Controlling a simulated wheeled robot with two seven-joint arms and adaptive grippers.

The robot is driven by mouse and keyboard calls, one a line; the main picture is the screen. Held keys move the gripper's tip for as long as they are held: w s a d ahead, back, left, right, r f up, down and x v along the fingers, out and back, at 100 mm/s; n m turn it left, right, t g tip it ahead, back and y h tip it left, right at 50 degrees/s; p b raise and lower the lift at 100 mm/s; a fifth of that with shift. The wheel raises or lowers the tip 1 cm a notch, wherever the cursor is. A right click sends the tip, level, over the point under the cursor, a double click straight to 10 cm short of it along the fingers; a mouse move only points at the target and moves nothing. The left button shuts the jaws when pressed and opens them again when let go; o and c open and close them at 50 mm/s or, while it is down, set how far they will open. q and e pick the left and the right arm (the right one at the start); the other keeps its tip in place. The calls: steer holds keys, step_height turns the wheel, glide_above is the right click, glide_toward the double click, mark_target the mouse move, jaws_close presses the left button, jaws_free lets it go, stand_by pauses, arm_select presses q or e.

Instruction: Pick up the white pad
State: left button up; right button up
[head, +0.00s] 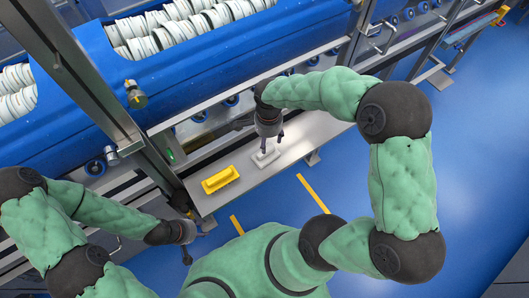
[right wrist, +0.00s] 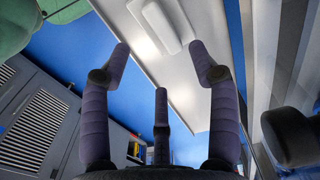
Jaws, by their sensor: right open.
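The white pad (head: 266,159) lies on the grey metal shelf (head: 292,150), right of a yellow block. My right gripper (head: 270,146) is just above the pad with its fingers pointing down. It also shows in the right wrist view (right wrist: 160,55), with its fingers spread and nothing between them. There the white pad (right wrist: 163,26) lies beyond the fingertips, apart from them. My left gripper (head: 187,256) hangs at the lower left, away from the shelf. Its fingers are small and partly hidden, so its opening is unclear.
The yellow block (head: 220,179) lies on the shelf's left part. A blue conveyor (head: 190,60) with white rolls runs behind and above. A metal post (head: 95,85) stands left of the shelf. The shelf is bare right of the pad.

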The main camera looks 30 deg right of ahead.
mark_target(268, 150)
step_height(268, 150, down, 4)
steer(key=shift+w+r+b, duration=0.1)
steer(key=shift+r+b, duration=0.15)
steer(key=shift+b, duration=0.2)
steer(key=shift+d+f+b, duration=0.15)
steer(key=shift+f+b, duration=1.15)
steer(key=shift+f, duration=1.3)
jaws_close()
